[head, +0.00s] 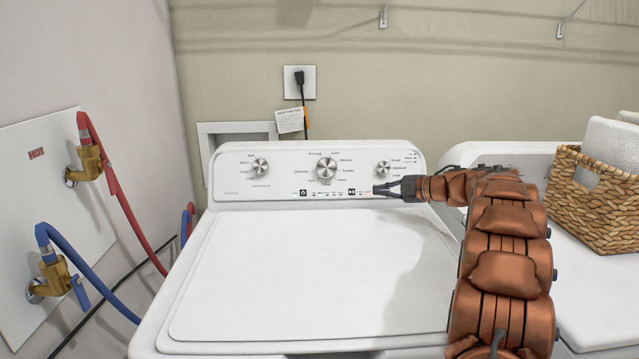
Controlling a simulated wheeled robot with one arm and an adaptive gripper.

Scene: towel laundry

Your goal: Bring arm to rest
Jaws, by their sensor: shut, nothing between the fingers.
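My copper-coloured arm rises from the bottom right and bends left at the back of the washer. My gripper (378,190) is shut and empty, with its fingertips in front of the washer's control panel (289,172), just right of the small buttons. I cannot tell whether the fingertips touch the panel. The white washer (300,275) has its lid closed, and the panel carries several silver knobs.
A wicker basket (595,198) with white towels (612,145) stands on a second white machine (590,285) at right. Red (130,215) and blue (85,272) hoses run from wall taps at left. The lid's top is clear.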

